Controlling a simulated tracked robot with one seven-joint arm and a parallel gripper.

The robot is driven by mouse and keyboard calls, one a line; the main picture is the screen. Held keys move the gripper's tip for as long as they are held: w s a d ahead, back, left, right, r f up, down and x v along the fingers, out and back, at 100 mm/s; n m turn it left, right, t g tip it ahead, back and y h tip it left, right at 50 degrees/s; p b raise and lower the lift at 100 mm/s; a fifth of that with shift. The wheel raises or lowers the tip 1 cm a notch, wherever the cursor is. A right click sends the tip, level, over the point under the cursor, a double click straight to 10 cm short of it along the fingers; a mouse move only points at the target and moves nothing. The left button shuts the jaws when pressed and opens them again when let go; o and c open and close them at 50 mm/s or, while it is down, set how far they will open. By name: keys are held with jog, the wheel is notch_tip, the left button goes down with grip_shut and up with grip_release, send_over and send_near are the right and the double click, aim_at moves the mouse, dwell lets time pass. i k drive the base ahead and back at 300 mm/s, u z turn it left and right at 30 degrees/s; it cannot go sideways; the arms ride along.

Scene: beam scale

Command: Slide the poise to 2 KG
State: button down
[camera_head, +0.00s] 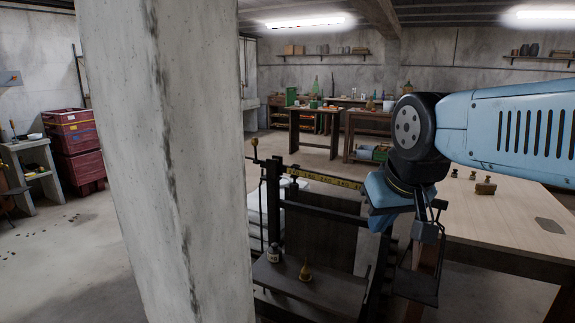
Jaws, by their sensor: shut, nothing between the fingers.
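The beam scale (268,222) stands in front of me, right of the pillar. Its yellow graduated beam (325,179) runs from the upper left toward my gripper, and its markings are too small to read. A small brass knob (254,143) shows at the beam's left end. I cannot make out the poise for certain; the right part of the beam is hidden behind my gripper. My blue gripper (381,226) points down at the beam's right end, shut and empty. I cannot tell whether it touches the scale.
A concrete pillar (170,160) blocks much of the left. A brass weight (306,273) and a small grey weight (273,254) are on the scale's lower platform. A dark hanging pan (416,286) is below my gripper. A wooden table (500,215) with brass weights (485,187) stands right.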

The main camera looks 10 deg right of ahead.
aim_at(293, 189)
jog(key=u, duration=0.2)
jog(key=k, duration=0.2)
jog(key=z, duration=0.6)
jog(key=i, duration=1.45)
jog(key=u, duration=0.6)
jog(key=k, duration=0.9)
jog(key=u, duration=0.2)
jog(key=i, duration=0.9)
jog(key=z, duration=0.1)
